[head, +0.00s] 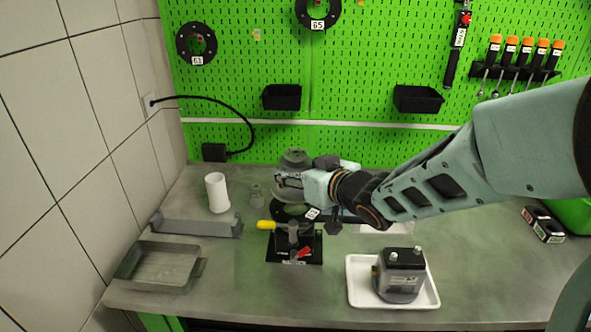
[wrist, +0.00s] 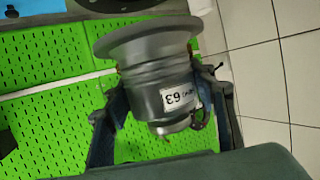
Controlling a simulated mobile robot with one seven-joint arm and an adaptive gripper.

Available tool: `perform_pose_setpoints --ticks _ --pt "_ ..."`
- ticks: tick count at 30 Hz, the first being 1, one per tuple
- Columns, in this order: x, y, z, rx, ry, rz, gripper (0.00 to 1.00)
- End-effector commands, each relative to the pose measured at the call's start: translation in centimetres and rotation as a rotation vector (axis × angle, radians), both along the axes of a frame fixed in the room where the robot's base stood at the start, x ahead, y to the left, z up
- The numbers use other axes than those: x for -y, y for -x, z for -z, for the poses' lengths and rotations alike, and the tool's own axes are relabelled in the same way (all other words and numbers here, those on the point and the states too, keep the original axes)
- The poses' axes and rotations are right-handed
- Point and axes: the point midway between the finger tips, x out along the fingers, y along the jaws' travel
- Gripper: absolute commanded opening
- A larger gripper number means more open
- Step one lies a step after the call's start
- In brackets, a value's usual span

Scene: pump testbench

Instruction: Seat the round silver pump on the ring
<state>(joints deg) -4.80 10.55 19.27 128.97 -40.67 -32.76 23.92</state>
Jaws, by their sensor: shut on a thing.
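In the head view the pump (head: 293,160) is at the back of the bench, partly hidden by my gripper (head: 292,180). The black ring (head: 284,213) with a white tag sits below, on the clamp fixture, and is partly covered by my gripper and the pump. The pump appears above the ring; I cannot tell whether they touch.
A white tray (head: 432,296) holds a dark square pump (head: 402,275). A white cup (head: 217,192), a small grey part (head: 256,195) and grey trays (head: 160,262) stand left. Spare rings (head: 184,40) hang on the green pegboard.

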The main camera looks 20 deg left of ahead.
Motion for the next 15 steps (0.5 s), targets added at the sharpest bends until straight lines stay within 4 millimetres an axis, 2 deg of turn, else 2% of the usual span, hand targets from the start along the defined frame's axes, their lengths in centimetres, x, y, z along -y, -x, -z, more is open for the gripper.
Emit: perform_pose_setpoints --ticks 15 --pt "-0.1 -0.1 3.5 0.01 -0.007 -0.002 0.0"
